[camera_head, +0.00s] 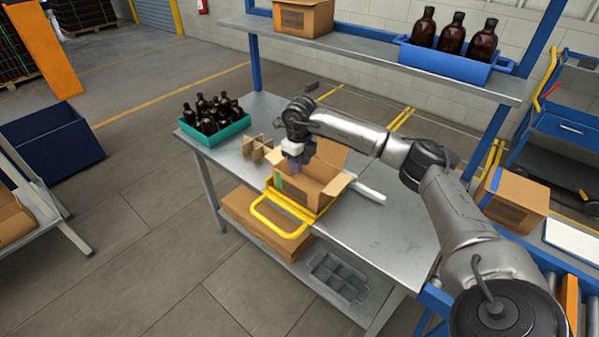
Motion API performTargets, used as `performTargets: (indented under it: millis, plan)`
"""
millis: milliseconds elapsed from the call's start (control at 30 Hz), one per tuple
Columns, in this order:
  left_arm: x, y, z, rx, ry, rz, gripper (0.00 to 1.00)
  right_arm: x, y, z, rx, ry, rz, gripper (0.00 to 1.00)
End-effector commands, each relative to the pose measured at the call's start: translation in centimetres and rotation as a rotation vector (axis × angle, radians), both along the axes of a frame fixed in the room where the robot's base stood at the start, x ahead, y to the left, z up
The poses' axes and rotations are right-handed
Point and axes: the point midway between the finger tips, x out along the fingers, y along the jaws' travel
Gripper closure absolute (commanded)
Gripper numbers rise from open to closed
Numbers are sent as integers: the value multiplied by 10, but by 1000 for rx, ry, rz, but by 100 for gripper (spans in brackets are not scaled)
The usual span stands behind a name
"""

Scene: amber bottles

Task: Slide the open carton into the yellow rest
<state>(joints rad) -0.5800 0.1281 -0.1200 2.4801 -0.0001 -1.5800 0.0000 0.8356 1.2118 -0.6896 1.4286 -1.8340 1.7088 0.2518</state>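The open carton (318,192) is brown cardboard with its flaps spread, standing near the front edge of the steel table. The yellow rest (275,229) shows as a yellow loop and bars along the carton's near and left sides. The carton is up against these bars; I cannot tell whether it sits fully inside them. My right gripper (294,163) reaches from the right and points down at the carton's back left side. Its fingers are small and partly hidden, so I cannot tell whether they hold the carton wall. My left gripper is not in view.
A teal tray (217,135) of amber bottles and a cardboard divider (257,149) stand left of the carton. A white bar (369,194) lies to its right. A shelf above holds a blue bin (445,62) with three bottles. The table's right part is bare.

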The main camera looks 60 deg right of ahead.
Motion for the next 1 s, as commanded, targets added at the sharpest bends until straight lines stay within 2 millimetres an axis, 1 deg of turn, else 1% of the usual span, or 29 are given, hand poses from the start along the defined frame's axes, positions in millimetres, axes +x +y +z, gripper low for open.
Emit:
performTargets:
  millis: [33, 100, 300, 667, 1000]
  plan:
    - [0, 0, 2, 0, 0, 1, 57, 0, 0, 7, 0, -2, 0, 66]
    - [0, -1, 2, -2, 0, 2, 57, 0, 0, 13, 0, -2, 0, 66]
    - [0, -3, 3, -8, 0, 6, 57, 0, 0, 20, -1, 0, 0, 66]
    - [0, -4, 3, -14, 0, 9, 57, 0, 0, 20, 0, 0, 0, 66]
    - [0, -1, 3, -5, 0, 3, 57, 0, 0, 20, 0, 0, 5, 66]
